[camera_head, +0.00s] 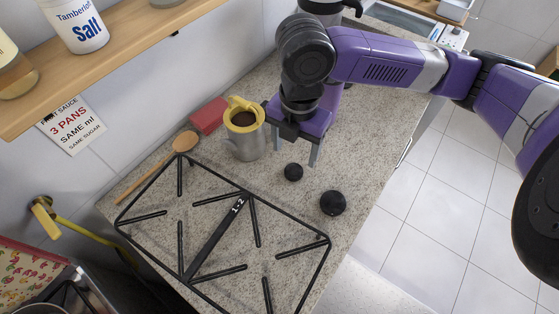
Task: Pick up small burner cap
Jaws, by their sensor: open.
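The small burner cap (293,172) is a black disc lying on the speckled counter, just beyond the black pan grate. A larger black burner cap (333,203) lies to its right and nearer to me. My gripper (294,152) hangs from the purple arm above the counter, pointing down. Its two grey fingers are apart with nothing seen between them. The fingertips are just behind the small cap in the picture. I cannot tell their exact height above the counter.
A metal moka pot or jug with a yellow rim (245,133) stands close left of my gripper. A wooden spoon (160,164), a red object (209,116) and the black grate (290,247) lie on the counter. A wooden shelf (120,55) overhangs at left. The counter right of the gripper is clear.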

